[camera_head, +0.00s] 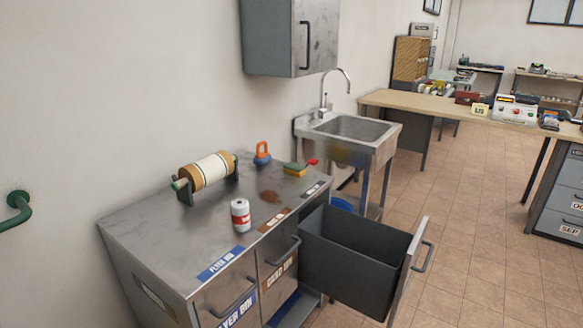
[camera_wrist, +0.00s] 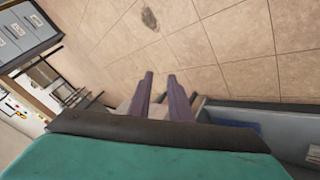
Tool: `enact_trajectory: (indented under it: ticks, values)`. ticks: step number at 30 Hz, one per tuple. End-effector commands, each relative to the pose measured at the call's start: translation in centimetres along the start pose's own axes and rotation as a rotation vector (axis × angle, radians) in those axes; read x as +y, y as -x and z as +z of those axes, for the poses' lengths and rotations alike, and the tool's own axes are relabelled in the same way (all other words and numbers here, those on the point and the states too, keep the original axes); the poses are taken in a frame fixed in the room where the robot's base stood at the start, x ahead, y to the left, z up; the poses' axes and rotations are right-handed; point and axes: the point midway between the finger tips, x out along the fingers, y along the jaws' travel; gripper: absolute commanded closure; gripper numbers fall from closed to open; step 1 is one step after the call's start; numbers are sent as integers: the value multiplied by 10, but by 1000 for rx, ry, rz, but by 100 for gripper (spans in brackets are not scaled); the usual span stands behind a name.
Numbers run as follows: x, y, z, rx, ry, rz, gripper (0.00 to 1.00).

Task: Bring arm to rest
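My gripper (camera_wrist: 161,76) shows in the wrist view as two dark purple fingers. They stand apart with a clear gap between them, and nothing is held. Tiled floor lies beyond the fingertips.
A metal counter (camera_head: 137,228) holds a paper roll (camera_head: 207,171), a red-and-white can (camera_head: 240,215), an orange-and-blue object (camera_head: 262,153) and a brush-like object (camera_head: 295,169). Its right-hand bin drawer (camera_head: 345,270) is pulled out, apparently empty. A sink (camera_head: 350,128) stands behind. Tiled floor (camera_head: 475,230) is clear at right.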

Motion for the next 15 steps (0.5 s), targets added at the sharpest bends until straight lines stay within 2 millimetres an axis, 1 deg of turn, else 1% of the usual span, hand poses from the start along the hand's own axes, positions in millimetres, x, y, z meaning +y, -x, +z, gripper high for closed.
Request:
enact_trajectory:
  ticks: [1,5,6,8,9,11,12,15]
  values:
    - [-17,4,8,-49,-16,-32,82]
    - [-58,13,35,-182,-63,-110,82]
    - [-71,18,44,-225,-75,-134,82]
    - [-90,25,56,-289,-93,-170,82]
    - [-103,31,64,-331,-102,-193,82]
    - [-121,41,77,-397,-116,-228,82]
    - [-134,49,85,-442,-124,-251,82]
    - [-163,70,105,-553,-143,-308,82]
